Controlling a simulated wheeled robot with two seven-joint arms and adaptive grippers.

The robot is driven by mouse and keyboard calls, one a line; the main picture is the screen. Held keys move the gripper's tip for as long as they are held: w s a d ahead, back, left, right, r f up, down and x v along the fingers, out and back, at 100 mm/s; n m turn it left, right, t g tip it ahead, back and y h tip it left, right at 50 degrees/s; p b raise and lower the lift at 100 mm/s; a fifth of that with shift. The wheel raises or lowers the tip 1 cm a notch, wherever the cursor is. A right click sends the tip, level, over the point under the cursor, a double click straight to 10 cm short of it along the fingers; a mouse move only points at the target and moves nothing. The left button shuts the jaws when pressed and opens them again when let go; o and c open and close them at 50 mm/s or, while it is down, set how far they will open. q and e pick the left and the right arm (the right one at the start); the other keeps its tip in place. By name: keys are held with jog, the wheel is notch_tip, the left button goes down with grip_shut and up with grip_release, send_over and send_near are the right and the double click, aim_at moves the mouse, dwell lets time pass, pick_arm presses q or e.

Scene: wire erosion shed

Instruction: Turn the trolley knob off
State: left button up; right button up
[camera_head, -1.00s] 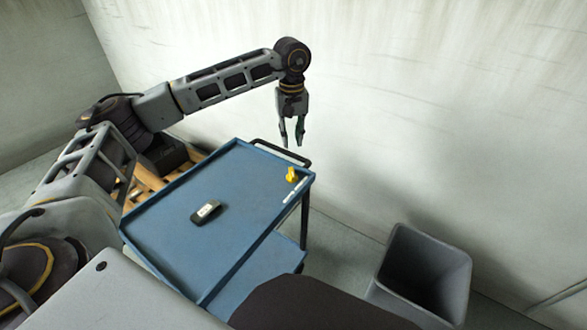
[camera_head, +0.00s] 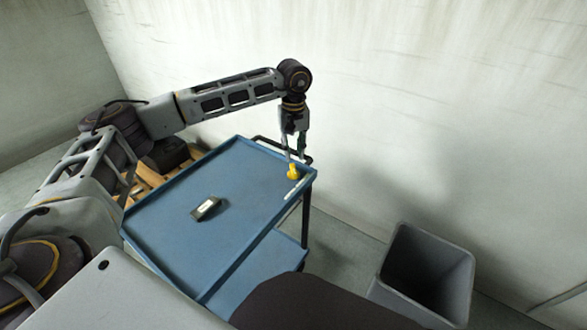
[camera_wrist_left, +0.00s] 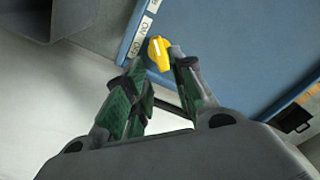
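The yellow knob (camera_head: 293,173) is at the far right corner of the blue trolley (camera_head: 240,172). My left gripper (camera_head: 295,156) points down just above the knob, its fingers apart. In the left wrist view, the knob (camera_wrist_left: 157,48) shows between and slightly beyond the tips of my open left gripper (camera_wrist_left: 157,64). I cannot tell whether a finger touches it. White ON and OFF labels (camera_wrist_left: 140,36) sit beside the knob on the trolley. The knob bears a pale mark. My right gripper is not in view.
A small dark device (camera_head: 208,208) with a pale label lies on the trolley top. A black handle bar (camera_head: 268,142) runs along the trolley's far end. A grey bin (camera_head: 425,270) stands on the floor at right. A wall rises behind.

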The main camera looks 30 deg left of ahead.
aim_at(293, 168)
pick_arm(q)
notch_tip(293, 168, down, 6)
jog(key=shift+f+b, duration=0.2)
jog(key=shift+b, duration=0.5)
jog(key=shift+f, duration=0.45)
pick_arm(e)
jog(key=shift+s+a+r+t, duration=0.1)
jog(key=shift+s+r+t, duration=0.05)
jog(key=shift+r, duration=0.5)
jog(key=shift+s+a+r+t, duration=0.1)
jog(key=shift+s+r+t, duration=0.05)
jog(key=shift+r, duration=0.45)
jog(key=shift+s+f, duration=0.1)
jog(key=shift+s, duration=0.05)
pick_arm(q)
grip_shut()
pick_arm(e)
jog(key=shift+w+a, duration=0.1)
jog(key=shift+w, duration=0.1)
